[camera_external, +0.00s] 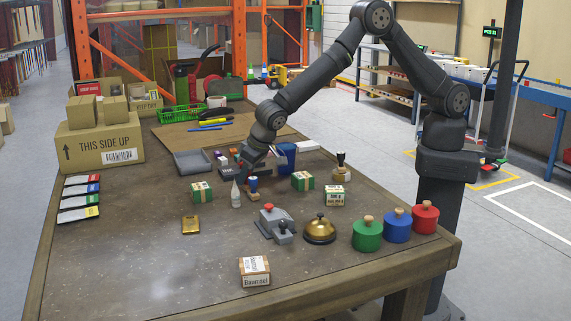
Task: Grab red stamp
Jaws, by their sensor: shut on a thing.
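My gripper (252,168) is low over the middle of the table, behind a white dropper bottle (235,197) and a small blue-topped stamp (252,185). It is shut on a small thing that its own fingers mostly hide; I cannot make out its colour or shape. No red stamp shows clearly. A stamp with a black handle and wooden base (341,168) stands upright to the right, apart from my gripper.
Green-and-white boxes (201,192) (303,181), a grey device with a red knob (270,218), a brass bell (319,230) and green, blue and red knobbed pots (367,234) stand nearby. A blue cup (287,154) is just behind my gripper. The front left table is mostly clear.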

